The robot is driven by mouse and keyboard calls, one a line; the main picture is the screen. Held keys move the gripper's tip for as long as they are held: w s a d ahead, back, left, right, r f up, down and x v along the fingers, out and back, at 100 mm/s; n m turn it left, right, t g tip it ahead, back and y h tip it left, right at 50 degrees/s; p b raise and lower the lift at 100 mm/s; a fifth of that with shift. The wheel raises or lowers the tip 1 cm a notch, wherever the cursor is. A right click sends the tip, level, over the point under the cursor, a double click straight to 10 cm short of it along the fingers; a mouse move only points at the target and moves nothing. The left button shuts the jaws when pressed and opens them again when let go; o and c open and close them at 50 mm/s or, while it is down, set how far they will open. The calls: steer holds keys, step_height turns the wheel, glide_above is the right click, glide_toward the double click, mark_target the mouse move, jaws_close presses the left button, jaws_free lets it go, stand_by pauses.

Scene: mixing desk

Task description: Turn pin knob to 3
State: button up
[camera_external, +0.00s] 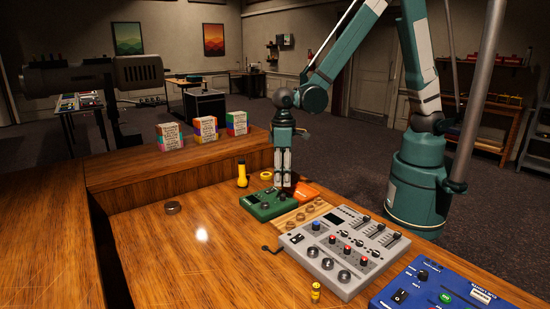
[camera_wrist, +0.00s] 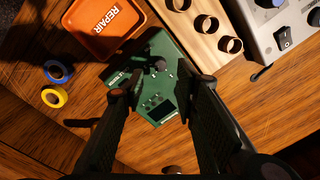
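A green box (camera_external: 258,208) lies on the wooden desk, and it also shows in the wrist view (camera_wrist: 150,52). It has a dark round knob (camera_wrist: 158,64), a small dark screen (camera_wrist: 162,112) and several small buttons. I cannot read any scale around the knob or tell its setting, and no label marks it as the pin knob. My gripper (camera_external: 287,188) points down above the right part of the green box. In the wrist view my gripper (camera_wrist: 159,85) has its two fingers spread apart, with the knob showing between and beyond the tips. Nothing is held.
A grey mixer (camera_external: 318,268) and a blue panel (camera_external: 415,300) stand to the right. A yellow flashlight (camera_external: 242,173) stands behind. The desk's left is mostly clear.

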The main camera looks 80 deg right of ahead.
mark_target(282, 195)
steer(key=shift+a+f, duration=0.15)
steer(key=shift+f, duration=3.2)
steer(key=shift+b, duration=0.3)
steer(key=c, duration=0.9)
